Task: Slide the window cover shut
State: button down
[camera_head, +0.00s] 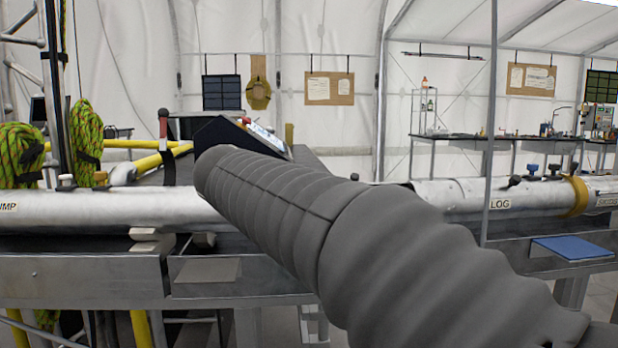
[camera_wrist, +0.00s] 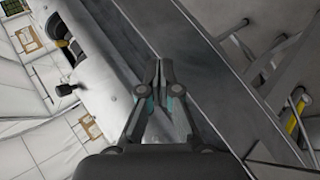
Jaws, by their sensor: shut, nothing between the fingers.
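My gripper (camera_wrist: 160,70) is shut and empty in the wrist view, its fingertips close together in front of a grey metal surface. In the head view my thick dark sleeved arm hides the gripper and the middle of a long white pipe (camera_head: 110,209). The pipe also shows in the wrist view (camera_wrist: 95,42), running diagonally up and left of the fingers. A dark opening (camera_wrist: 72,52) and a small black knob (camera_wrist: 66,90) lie along its left side, apart from the fingers. I cannot tell which part is the window cover, or whether it is open.
The pipe lies along a grey metal bench (camera_head: 80,280). A blue pad (camera_head: 572,248) lies at the right, below a yellow clamp (camera_head: 575,196). A thin upright post (camera_head: 490,120) crosses the right side. Green rope coils (camera_head: 86,140) hang at left.

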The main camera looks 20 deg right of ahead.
jog(key=w+a+r+m+g+h, duration=0.1)
jog(key=w+a+r+m+h, duration=0.15)
jog(key=w+r, duration=0.3)
jog(key=w+a+r+m+g+h, duration=0.1)
jog(key=w+a+r+h, duration=0.1)
jog(key=w+r+h, duration=0.35)
jog(key=shift+y, duration=0.6)
jog(key=d, duration=0.4)
jog(key=d+b, duration=0.1)
jog(key=d, duration=0.4)
jog(key=shift+d+f, duration=0.2)
jog(key=shift+d, duration=0.05)
jog(key=shift+s+d+f, duration=0.2)
jog(key=shift+s+d, duration=0.6)
jog(key=shift+s+d+f, duration=0.25)
jog(key=shift+s+d, duration=0.2)
jog(key=shift+d, duration=0.2)
